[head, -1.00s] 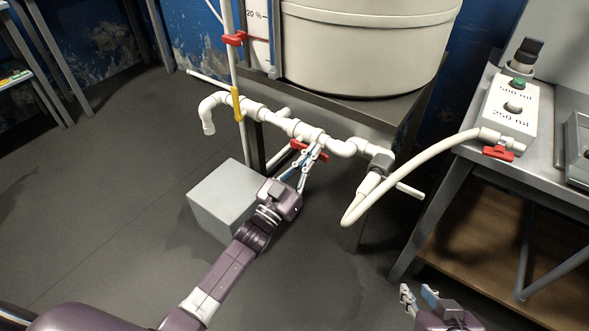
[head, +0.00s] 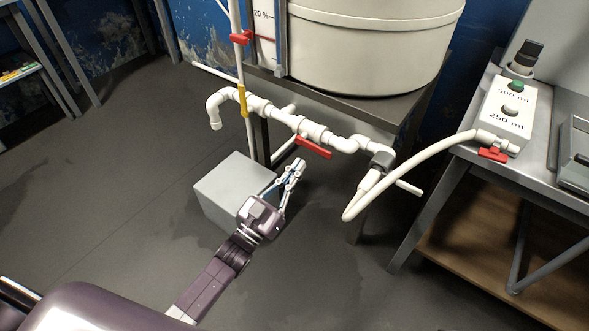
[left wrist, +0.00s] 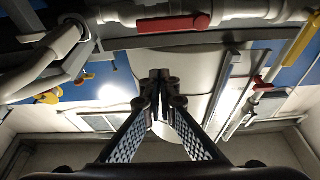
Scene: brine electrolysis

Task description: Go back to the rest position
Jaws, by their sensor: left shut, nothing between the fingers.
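My left gripper (head: 294,168) is shut and empty. In the head view it is in front of and below the white pipe (head: 283,117), beside the grey box (head: 237,186). It is apart from the red valve handle (head: 313,148) on that pipe. In the left wrist view the fingertips of my left gripper (left wrist: 160,80) meet, and the red handle (left wrist: 173,23) is at the top, clear of them. My right gripper is not in the head view.
The large white tank (head: 370,45) stands on a metal stand above the pipe. The floor at left is open.

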